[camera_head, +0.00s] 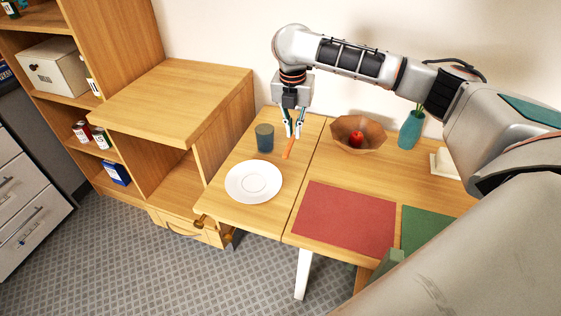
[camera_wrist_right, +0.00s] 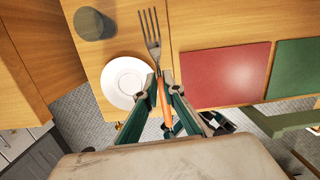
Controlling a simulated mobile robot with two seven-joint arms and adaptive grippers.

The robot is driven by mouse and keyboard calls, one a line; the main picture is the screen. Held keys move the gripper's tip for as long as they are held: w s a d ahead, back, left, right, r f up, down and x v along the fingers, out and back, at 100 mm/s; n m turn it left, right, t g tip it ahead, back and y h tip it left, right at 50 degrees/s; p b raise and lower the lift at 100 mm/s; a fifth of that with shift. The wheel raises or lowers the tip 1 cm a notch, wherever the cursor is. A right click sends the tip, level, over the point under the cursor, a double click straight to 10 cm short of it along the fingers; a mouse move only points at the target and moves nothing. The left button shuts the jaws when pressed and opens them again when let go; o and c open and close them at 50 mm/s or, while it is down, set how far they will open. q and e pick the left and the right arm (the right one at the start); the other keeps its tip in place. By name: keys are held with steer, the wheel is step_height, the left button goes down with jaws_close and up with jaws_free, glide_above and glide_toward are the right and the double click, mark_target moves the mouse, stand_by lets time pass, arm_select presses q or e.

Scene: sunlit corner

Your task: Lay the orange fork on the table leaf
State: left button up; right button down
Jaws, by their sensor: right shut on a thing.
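The orange fork (camera_head: 288,150) has an orange handle and a metal head. My right gripper (camera_head: 295,133) is shut on the handle and holds it over the table leaf. In the right wrist view the fork (camera_wrist_right: 152,35) points its tines away from the gripper (camera_wrist_right: 164,100), past the white plate. The table leaf (camera_head: 246,211) is the wooden section left of the seam. It bears a white plate (camera_head: 253,181) and a dark grey-blue cup (camera_head: 264,138). I cannot tell the gap between fork and leaf. My left gripper is not in view.
Right of the seam are a red mat (camera_head: 345,218), a green mat (camera_head: 424,229), a wooden bowl (camera_head: 374,136) with a red fruit, and a teal vase (camera_head: 411,130). A wooden shelf unit (camera_head: 165,97) stands at the left. Bare leaf lies between plate and seam.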

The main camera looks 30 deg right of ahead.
steer(key=b, duration=0.3)
glide_above(292, 179)
steer(key=f, duration=1.3)
steer(key=shift+s+a, duration=0.15)
steer(key=shift+a, duration=0.05)
step_height(292, 179, down, 6)
steer(key=shift+r+b, duration=0.15)
steer(key=shift+b, duration=0.2)
steer(key=c, duration=2.2)
jaws_free()
steer(key=shift+o, duration=0.2)
step_height(292, 179, up, 12)
steer(key=a+p, duration=0.1)
steer(key=p, duration=0.1)
steer(key=shift+s+p, duration=0.4)
steer(key=shift+s, duration=0.05)
steer(key=shift+a, duration=0.1)
